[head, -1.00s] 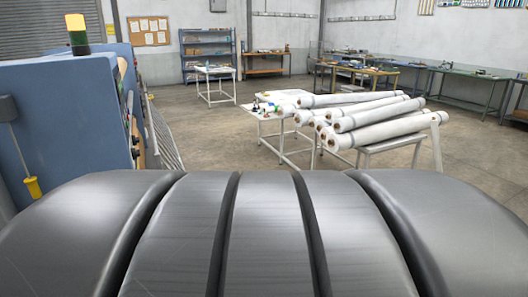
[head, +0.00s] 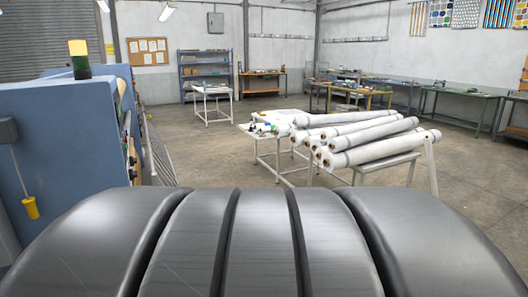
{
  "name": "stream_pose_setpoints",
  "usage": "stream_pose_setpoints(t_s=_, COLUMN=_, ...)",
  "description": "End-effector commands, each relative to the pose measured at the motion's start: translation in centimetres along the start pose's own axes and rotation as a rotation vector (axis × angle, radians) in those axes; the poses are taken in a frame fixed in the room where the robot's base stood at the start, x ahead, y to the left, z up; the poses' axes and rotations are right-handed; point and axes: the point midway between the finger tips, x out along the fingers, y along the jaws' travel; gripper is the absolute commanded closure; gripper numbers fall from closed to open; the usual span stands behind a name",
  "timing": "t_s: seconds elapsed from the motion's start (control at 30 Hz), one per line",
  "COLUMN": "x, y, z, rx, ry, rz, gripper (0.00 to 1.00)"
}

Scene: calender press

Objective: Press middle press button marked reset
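The press is most likely the big blue machine (head: 62,140) at the left of the head view, with a yellow and dark signal lamp (head: 79,60) on top. Its side panel (head: 128,125) is seen nearly edge-on, with small red and dark parts on it. I cannot make out a button marked reset. My gripper is not in view; only my own dark grey body fills the bottom of the picture.
A yellow pull handle (head: 31,208) hangs at the machine's left. White rolls (head: 375,140) lie on a stand to the right, beside a white table (head: 268,137). Shelves (head: 205,72) and workbenches line the walls. Open concrete floor (head: 215,160) lies between machine and rolls.

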Motion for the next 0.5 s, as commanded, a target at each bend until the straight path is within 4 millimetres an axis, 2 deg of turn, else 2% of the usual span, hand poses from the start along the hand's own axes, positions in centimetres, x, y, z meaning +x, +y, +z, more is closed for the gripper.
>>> stream_pose_setpoints(t_s=0.03, x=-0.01, y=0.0, z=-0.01, rx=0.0, ry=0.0, rz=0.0, gripper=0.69)
stream_pose_setpoints(t_s=0.2, x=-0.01, y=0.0, z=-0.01, rx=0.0, ry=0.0, rz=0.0, gripper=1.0)
stream_pose_setpoints(t_s=0.5, x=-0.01, y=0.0, z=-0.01, rx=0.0, ry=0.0, rz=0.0, gripper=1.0)
